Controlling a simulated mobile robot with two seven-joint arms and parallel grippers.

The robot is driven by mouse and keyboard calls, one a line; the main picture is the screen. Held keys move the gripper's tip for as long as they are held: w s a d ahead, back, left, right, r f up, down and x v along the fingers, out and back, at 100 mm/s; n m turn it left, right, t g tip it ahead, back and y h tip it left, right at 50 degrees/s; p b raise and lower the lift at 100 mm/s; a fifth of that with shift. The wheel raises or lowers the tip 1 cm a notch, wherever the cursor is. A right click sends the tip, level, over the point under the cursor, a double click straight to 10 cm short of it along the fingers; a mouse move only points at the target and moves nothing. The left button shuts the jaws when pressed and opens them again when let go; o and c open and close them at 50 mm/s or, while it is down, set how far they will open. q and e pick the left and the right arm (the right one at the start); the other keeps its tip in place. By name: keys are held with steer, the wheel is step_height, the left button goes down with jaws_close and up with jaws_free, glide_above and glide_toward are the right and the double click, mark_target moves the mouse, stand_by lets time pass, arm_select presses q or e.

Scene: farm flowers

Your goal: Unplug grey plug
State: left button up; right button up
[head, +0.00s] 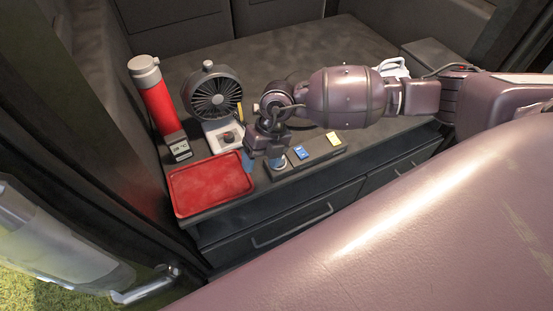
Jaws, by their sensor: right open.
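A dark power strip (314,157) lies near the front edge of the grey counter. A small grey piece, seemingly the grey plug (279,163), shows at the strip's left end, partly hidden by my right gripper. My right gripper (265,160) points down over that end with its fingers open. I cannot tell whether the grey plug is between the fingers or beside them. My left gripper is not in view.
A red tray (211,184) lies just left of my right gripper. A black fan (215,96) and a red flask (155,98) stand behind it. A small display device (179,147) stands at the left. The counter's back middle (290,50) is clear.

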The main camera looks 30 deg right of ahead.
steer(key=w+d+h, duration=0.1)
steer(key=d, duration=0.1)
steer(key=w+d+h, duration=0.1)
steer(key=d, duration=0.2)
steer(key=w+d+t+h, duration=0.1)
steer(key=w+d+h, duration=0.1)
steer(key=shift+w+d+r+b, duration=0.1)
steer(key=shift+d+r+b, duration=0.05)
steer(key=shift+r+b, duration=0.15)
steer(key=shift+f, duration=0.1)
steer(key=shift+f+b, duration=0.5)
steer(key=shift+f, duration=0.25)
step_height(320, 180, down, 4)
steer(key=shift+b, duration=1.2)
steer(key=shift+f, duration=0.85)
steer(key=shift+f+b, duration=0.3)
steer(key=shift+f, duration=0.55)
